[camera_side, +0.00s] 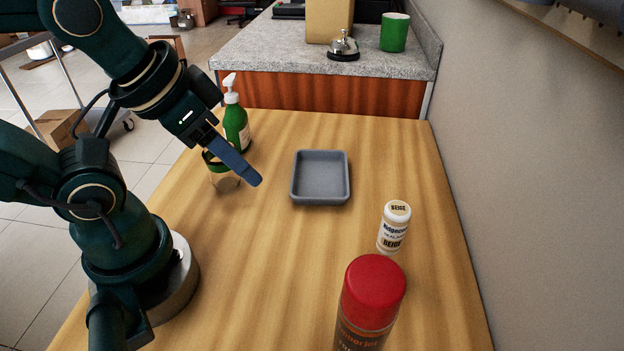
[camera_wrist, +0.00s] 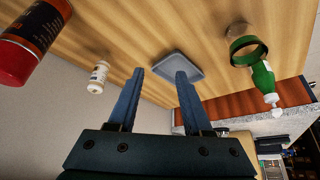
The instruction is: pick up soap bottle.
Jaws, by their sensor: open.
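The soap bottle (camera_side: 235,122) is green with a white pump and a pale label, upright near the far left edge of the table. In the wrist view the soap bottle (camera_wrist: 264,78) is at the right, outside the space between the fingers. My gripper (camera_side: 252,180) has blue fingers and is above the table, in front of the bottle in the side view and partly hiding the jar. In the wrist view my gripper (camera_wrist: 160,74) is open with nothing between its fingertips but the view of the table and tray beyond.
A glass jar (camera_side: 224,180) with a green rim stands close to the bottle. A grey square tray (camera_side: 320,200) lies mid-table. A white sealant bottle (camera_side: 394,228) and a red-capped can (camera_side: 370,300) stand at the right. A stone-topped counter (camera_side: 290,50) is behind the table.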

